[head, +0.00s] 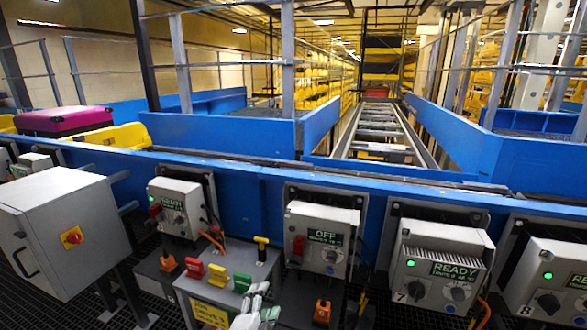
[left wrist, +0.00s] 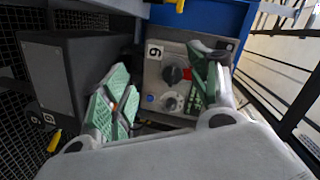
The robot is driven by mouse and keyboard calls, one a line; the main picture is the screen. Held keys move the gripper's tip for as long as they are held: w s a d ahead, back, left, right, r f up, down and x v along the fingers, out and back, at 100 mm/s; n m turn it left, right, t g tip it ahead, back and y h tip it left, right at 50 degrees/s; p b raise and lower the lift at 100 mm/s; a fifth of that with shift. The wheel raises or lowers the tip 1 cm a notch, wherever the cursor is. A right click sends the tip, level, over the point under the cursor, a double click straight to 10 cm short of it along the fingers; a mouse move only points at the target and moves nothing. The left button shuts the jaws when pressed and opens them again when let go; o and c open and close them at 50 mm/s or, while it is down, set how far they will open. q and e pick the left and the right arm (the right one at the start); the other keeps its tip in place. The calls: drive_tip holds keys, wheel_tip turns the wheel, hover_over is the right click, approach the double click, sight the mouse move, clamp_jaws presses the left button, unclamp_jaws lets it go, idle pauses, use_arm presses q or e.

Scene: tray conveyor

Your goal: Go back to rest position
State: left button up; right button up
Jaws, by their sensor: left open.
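My left gripper (head: 262,301) shows low in the head view, in front of and below the grey control box with the OFF display (head: 321,236). In the left wrist view my left gripper (left wrist: 160,88) is open, its two green-padded fingers spread apart with nothing held between them. The right finger partly covers this box. I cannot tell if the fingers touch anything. My right gripper is not in view.
A blue conveyor wall (head: 240,196) runs across behind the boxes. Two READY boxes stand to the right (head: 438,268) (head: 552,283), another to the left (head: 178,207). A grey cabinet (head: 62,228) and a stand with coloured handles (head: 218,283) are nearby. A magenta case (head: 65,121) lies behind.

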use_arm(q)
drive_tip(key=s+a+f+n+g+y, duration=0.1)
drive_tip(key=s+a+f+n+g, duration=0.55)
drive_tip(key=s, duration=0.35)
drive_tip(key=s+a+f+n+g+y, duration=0.2)
drive_tip(key=s+a+f+n+g, duration=0.5)
drive_tip(key=s, duration=0.3)
wheel_tip(320, 180, down, 21)
drive_tip(key=w, duration=0.1)
drive_tip(key=s+a+f, duration=0.1)
drive_tip(key=s+f, duration=0.3)
drive_tip(key=f, duration=0.6)
drive_tip(key=s+a+f, duration=0.2)
drive_tip(key=s+f, duration=0.2)
drive_tip(key=f, duration=0.5)
drive_tip(key=s+a+r+p, duration=0.1)
drive_tip(key=s+r+p, duration=0.6)
drive_tip(key=p, duration=0.5)
drive_tip(key=s+a+r+g+p, duration=0.1)
drive_tip(key=s+r+p, duration=0.6)
drive_tip(key=s+p, duration=0.4)
drive_tip(key=p, duration=0.2)
drive_tip(key=shift+p, duration=0.3)
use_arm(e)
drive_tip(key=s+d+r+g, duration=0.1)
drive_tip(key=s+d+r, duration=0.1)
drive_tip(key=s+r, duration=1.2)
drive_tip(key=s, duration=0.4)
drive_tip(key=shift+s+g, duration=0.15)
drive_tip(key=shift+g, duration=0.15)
